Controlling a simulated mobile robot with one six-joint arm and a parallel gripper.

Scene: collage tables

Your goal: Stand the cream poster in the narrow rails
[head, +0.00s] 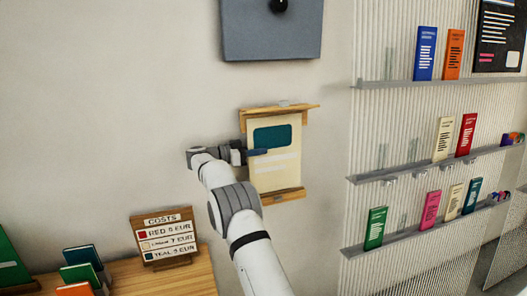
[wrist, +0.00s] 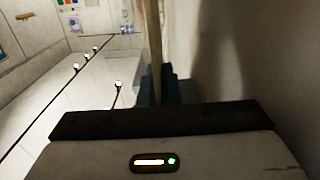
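The cream poster (head: 277,177), with a teal block near its top, is upright at the wall in the head view. It spans between an upper wooden rail (head: 306,109) and a lower wooden rail (head: 292,194). Whether its edges sit inside the rail grooves I cannot tell. My gripper (head: 258,152) is at the poster's left edge, with one blue finger across its front. In the wrist view the poster (wrist: 154,40) shows edge-on as a thin strip between the blue fingertips (wrist: 159,88), which appear closed on it.
A grey panel (head: 270,35) hangs above the rails. A ribbed wall with shelves (head: 400,175) of small coloured cards is to the right. A costs sign (head: 163,237) stands on a wooden table (head: 185,279) at lower left, beside green and orange cards. Bare wall lies left of the rails.

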